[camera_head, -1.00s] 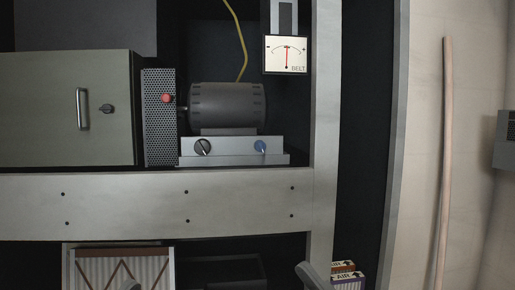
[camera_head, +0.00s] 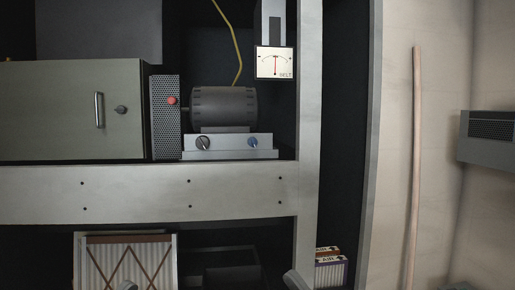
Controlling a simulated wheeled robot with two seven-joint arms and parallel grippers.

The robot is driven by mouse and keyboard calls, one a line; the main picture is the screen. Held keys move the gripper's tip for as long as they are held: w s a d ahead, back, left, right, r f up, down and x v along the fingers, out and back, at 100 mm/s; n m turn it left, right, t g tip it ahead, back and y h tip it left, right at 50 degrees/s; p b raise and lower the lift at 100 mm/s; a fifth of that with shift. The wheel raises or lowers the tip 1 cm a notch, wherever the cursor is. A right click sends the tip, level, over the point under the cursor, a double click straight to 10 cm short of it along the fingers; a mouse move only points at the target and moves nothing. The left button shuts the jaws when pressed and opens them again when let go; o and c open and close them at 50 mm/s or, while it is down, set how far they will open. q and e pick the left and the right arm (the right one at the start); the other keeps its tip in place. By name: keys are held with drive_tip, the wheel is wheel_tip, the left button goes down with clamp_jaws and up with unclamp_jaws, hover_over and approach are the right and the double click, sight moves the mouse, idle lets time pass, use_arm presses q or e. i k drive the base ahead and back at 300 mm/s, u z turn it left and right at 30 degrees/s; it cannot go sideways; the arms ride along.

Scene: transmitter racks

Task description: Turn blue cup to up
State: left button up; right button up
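No cup is in view. A small blue knob (camera_head: 252,142) sits on the right of the front face of a light grey motor base (camera_head: 228,145). It is too small to tell which way it points. A dark knob (camera_head: 203,143) with a light pointer mark sits at the left of the same face. A dark ribbed motor (camera_head: 223,107) rests on the base. Neither of my grippers can be made out. Rounded grey parts show at the bottom edge, too cut off to identify.
A grey cabinet (camera_head: 75,110) and a perforated box with a red button (camera_head: 171,100) stand left of the motor. A gauge marked BELT (camera_head: 274,63) hangs above right. A wide rack beam (camera_head: 130,196) runs below, and a rack post (camera_head: 309,120) stands right. Boxes marked AIR (camera_head: 330,272) are lower right.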

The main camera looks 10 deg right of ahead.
sight(252, 141)
drive_tip(key=u, duration=0.55)
drive_tip(key=i, duration=1)
drive_tip(key=z, duration=0.1)
